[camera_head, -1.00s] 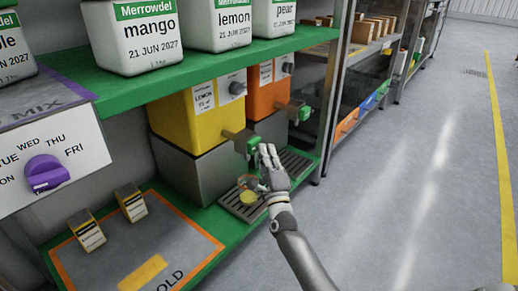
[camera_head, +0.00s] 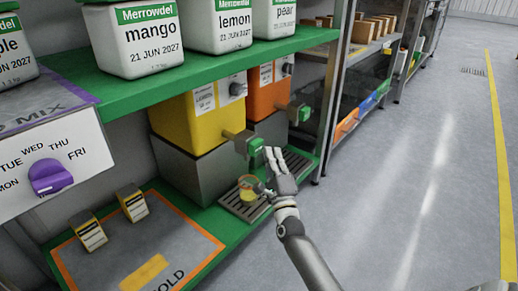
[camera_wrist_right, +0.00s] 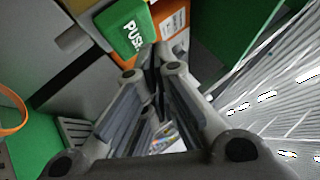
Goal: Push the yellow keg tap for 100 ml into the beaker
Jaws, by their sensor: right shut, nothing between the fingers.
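The yellow keg (camera_head: 205,118) stands on a grey block on the lower green shelf. Its tap has a green push lever (camera_head: 255,146), which shows with "PUSH" lettering in the right wrist view (camera_wrist_right: 132,30). The beaker (camera_head: 247,186) stands on the drip grate below the tap, with yellow at its bottom; the liquid level cannot be read. My right gripper (camera_head: 272,154) is shut and empty, its fingertips just right of the lever. In the right wrist view the fingertips (camera_wrist_right: 156,55) are close beside the lever; contact cannot be told. My left gripper is out of view.
An orange keg (camera_head: 268,95) with its own green tap (camera_head: 299,113) stands behind to the right. The drip grate (camera_head: 238,207) lies under the taps. White tubs line the shelf above. The floor to the right is clear.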

